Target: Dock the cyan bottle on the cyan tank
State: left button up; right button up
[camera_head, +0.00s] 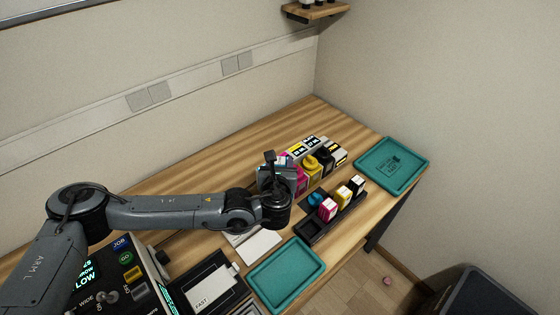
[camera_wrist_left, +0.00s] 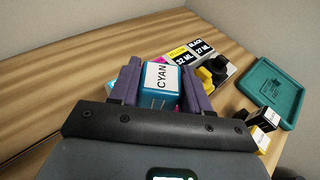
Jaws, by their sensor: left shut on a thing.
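My left gripper (camera_wrist_left: 160,88) is shut on the cyan bottle (camera_wrist_left: 159,80), whose white CYAN label faces the left wrist camera. In the head view the left gripper (camera_head: 276,172) is over the near-left end of the tank row, and its body hides most of the bottle. The cyan tank is largely hidden behind the gripper; I cannot tell whether the bottle touches it. The magenta tank (camera_head: 301,181), yellow tank (camera_head: 313,172) and black tank (camera_head: 324,164) stand to the right. My right gripper is not in view.
A black rack (camera_head: 318,232) holds magenta (camera_head: 327,208), yellow (camera_head: 343,193) and black (camera_head: 357,184) bottles, with a round blue piece (camera_head: 315,198) at its left. Teal trays lie at the far right (camera_head: 421,164) and front (camera_head: 253,285). A control panel (camera_head: 124,273) is front left.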

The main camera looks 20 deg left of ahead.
pick_arm(q)
jog(key=shift+f+b, duration=0.35)
jog(key=shift+f, duration=0.45)
jog(key=shift+b, duration=0.3)
dwell(1.2)
jog(key=shift+f+b, duration=0.65)
jog(key=shift+b, duration=0.3)
jog(key=o, duration=0.9)
